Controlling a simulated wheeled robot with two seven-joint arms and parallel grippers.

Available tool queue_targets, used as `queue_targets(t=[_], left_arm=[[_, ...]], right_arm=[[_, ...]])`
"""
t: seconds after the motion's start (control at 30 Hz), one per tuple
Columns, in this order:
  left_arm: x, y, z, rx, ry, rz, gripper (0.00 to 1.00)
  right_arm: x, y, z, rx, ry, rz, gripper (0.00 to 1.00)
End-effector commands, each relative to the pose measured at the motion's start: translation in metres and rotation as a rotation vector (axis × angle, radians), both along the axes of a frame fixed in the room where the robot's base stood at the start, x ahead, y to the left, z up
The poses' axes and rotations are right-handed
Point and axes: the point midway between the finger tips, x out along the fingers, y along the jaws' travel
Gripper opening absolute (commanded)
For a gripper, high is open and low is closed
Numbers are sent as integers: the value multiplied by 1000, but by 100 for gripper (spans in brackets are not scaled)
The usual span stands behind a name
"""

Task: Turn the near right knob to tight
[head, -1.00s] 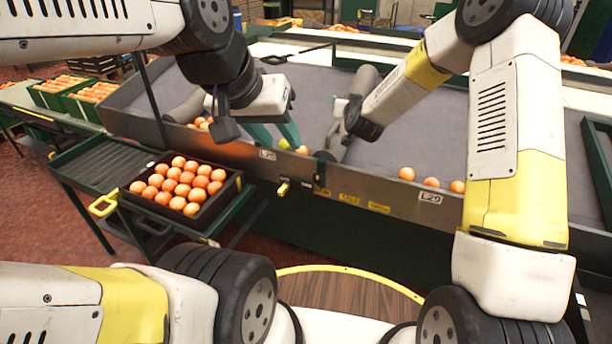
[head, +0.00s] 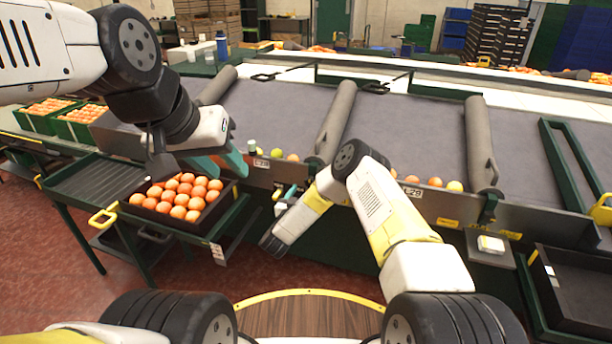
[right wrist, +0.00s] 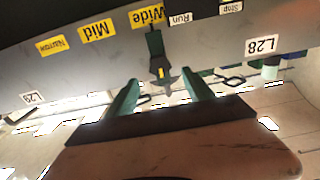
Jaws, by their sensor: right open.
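A dark knob-like pointer with a bracket (right wrist: 155,45) sits on the near panel between the Wide and Run labels in the right wrist view. My right gripper (right wrist: 162,92) is open, its green fingers apart on either side of the pointer's tip, with no contact visible. In the head view its teal finger (head: 291,191) shows by the panel, the rest mostly hidden by my arm. Another dark knob (head: 488,208) is further right on the near panel, below a roller. No label reading tight is legible. My left gripper (head: 219,163) is open and empty above the orange crate.
The crate of oranges (head: 208,210) stands on a green cart at the left. Several oranges lie along the near panel (head: 370,190). A grey box with a white switch (head: 490,244) is at the right, beside a dark empty tray (head: 585,300).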

Motion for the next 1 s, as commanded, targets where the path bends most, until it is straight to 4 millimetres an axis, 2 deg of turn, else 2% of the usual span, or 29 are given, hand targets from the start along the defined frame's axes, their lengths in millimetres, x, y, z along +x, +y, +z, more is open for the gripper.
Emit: queue_targets(t=[0.1, 0.3, 0.67, 0.77, 1.0], left_arm=[[0, 0, 0, 0, 0, 0, 38], [0, 0, 0, 0, 0, 0, 38], [0, 0, 0, 0, 0, 0, 38], [0, 0, 0, 0, 0, 0, 38], [0, 0, 0, 0, 0, 0, 38]], right_arm=[[20, -7, 0, 3, -1, -2, 61], [44, -14, 1, 3, -1, 0, 61], [52, -16, 0, 1, 1, 3, 61], [52, -16, 0, 1, 1, 3, 45], [51, -16, 0, 1, 1, 3, 0]])
